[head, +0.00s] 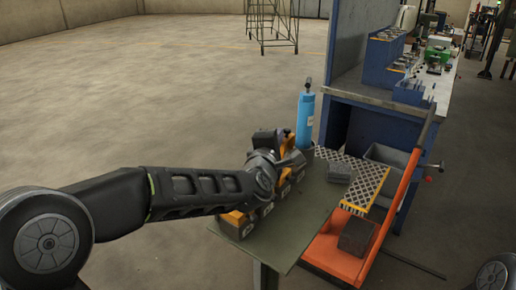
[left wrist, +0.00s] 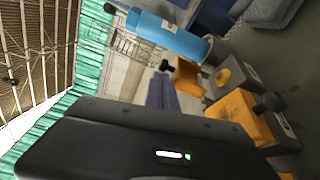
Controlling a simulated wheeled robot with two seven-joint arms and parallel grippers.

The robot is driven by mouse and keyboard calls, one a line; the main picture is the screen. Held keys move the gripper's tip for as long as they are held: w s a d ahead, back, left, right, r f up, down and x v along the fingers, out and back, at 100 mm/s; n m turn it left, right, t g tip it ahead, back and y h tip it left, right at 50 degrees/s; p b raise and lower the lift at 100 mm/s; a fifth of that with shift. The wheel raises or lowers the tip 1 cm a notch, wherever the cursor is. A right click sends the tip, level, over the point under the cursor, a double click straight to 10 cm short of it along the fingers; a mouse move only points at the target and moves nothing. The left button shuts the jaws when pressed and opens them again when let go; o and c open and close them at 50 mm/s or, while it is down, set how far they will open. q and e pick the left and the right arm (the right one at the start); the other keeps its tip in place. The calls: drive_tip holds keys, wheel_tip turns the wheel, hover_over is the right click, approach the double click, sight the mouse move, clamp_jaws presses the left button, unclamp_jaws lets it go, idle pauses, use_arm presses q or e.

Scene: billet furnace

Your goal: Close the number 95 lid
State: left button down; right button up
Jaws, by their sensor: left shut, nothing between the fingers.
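A row of small grey boxes with orange lids stands on the green-grey table (head: 305,215). The near box (head: 240,223) shows beside my left forearm; others are partly hidden behind my arm. In the left wrist view, one grey box (left wrist: 238,85) has a yellow round part on it, with an orange lid (left wrist: 187,78) raised beside it. Another orange lid (left wrist: 240,112) with a black knob is closer. White labels show on the boxes, but I cannot read 95. My left gripper (head: 290,150) is shut and empty over the row's far end; its fingertips are hard to make out. My right gripper is out of view.
A blue bottle (head: 305,117) stands behind the row. A grey block (head: 340,172) lies at the table's right, near a patterned metal plate (head: 372,178). An orange cart (head: 335,255) with a dark block (head: 357,236) is at the right. The table's front right is clear.

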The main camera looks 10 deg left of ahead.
sight(287, 143)
use_arm(q)
drive_tip(key=shift+s+d+f+m+t+b, duration=0.2)
drive_tip(key=shift+d+m+b, duration=0.25)
drive_tip(key=shift+b, duration=0.2)
drive_tip(key=shift+s+d+f+m+t+b, duration=0.1)
drive_tip(key=shift+d+m+t+b, duration=0.1)
drive_tip(key=shift+d+m+b, duration=0.35)
drive_tip(key=shift+s+d+f+b, duration=0.1)
drive_tip(key=shift+s+d+b, duration=0.15)
drive_tip(key=shift+d+b, duration=0.45)
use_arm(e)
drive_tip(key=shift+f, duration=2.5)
use_arm(q)
drive_tip(key=shift+a, duration=0.3)
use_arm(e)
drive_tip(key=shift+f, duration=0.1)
